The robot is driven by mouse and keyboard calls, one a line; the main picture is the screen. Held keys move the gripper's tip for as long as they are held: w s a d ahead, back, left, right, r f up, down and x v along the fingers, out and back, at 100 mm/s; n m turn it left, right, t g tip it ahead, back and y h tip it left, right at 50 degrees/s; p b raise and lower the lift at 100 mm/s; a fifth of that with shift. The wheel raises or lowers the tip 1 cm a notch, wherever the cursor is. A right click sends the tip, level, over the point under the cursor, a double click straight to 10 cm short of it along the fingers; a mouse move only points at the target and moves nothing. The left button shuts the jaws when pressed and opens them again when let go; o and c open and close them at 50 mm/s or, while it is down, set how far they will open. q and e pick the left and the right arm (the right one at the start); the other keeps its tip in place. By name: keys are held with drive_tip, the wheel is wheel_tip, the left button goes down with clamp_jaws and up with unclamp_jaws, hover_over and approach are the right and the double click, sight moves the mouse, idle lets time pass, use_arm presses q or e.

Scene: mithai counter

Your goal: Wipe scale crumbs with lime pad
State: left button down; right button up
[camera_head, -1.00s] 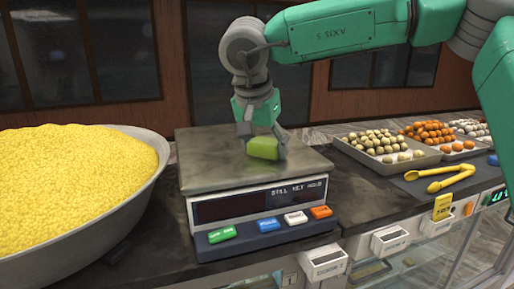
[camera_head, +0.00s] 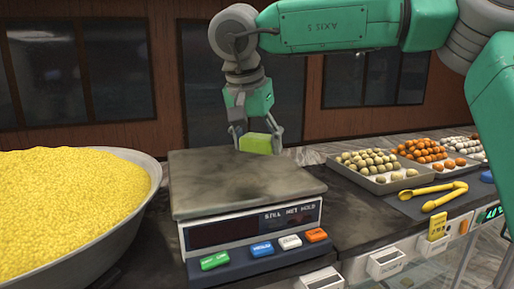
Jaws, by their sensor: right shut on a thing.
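The scale (camera_head: 245,185) stands on the dark counter, with a flat, smudged grey top plate and a front panel of coloured buttons. The lime pad (camera_head: 256,144) is a small yellow-green block. My right gripper (camera_head: 258,138) is shut on the lime pad and holds it at the back edge of the scale plate. I cannot tell whether the pad touches the plate. No separate crumbs can be made out on the plate, only darker smears. My left gripper is not in view.
A big metal bowl of yellow grains (camera_head: 150,190) stands close to the scale's left. To the right are a tray of pale balls (camera_head: 375,185), orange and white sweets (camera_head: 430,150) and yellow tongs (camera_head: 440,194). Price tags line the counter's front edge.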

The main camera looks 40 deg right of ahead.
sight(260, 136)
drive_tip(key=shift+d+r, duration=0.1)
drive_tip(key=shift+d+r, duration=0.2)
drive_tip(key=shift+r, duration=0.4)
drive_tip(key=shift+d+r, duration=0.2)
drive_tip(key=shift+r, duration=0.55)
drive_tip(key=shift+a, duration=0.25)
drive_tip(key=shift+a, duration=0.1)
